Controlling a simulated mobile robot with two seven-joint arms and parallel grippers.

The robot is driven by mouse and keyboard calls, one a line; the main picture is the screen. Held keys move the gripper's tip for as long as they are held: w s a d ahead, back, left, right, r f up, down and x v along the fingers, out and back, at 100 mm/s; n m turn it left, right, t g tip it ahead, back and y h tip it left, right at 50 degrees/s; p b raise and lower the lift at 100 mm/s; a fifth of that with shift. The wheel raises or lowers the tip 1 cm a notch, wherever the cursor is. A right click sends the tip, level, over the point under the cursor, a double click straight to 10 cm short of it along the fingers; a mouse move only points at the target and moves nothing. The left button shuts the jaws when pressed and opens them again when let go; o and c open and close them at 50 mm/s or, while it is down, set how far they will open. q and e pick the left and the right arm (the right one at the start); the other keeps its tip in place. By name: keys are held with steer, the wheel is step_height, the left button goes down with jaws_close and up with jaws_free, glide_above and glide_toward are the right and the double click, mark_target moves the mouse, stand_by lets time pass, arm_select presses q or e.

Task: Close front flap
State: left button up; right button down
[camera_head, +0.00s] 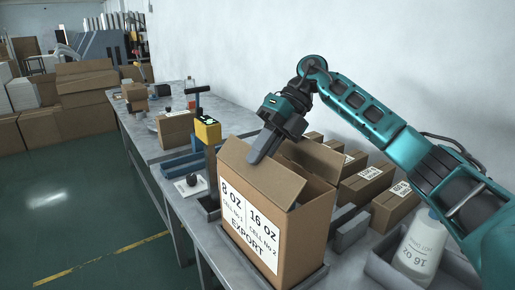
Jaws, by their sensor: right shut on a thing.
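An open cardboard box (290,246) stands upright at the near end of the bench. Its printed labels read "8 oz", "16 oz" and "EXPORT". The box's front flap (273,181), on the label side, is raised and tilted over the opening. Another flap (317,159) stands up at the back right. My right gripper (256,156) reaches down from above, with its grey fingers at the upper edge of the front flap. It is shut on that flap, though the exact contact is hard to see. The inside of the box is mostly hidden. My left gripper is not in view.
Several small labelled cartons (366,183) stand right of the box along the wall. A white "16 oz" bottle (420,246) is at the right in a grey tray. A yellow-and-black device (207,131) on a post stands close left of the box. Green floor is clear at the left.

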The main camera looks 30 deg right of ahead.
steer(key=c, duration=1.3)
jaws_free()
steer(key=shift+d+r, duration=0.1)
steer(key=shift+p+v, duration=1.6)
steer(key=shift+v, duration=4.7)
steer(key=shift+c, duration=0.3)
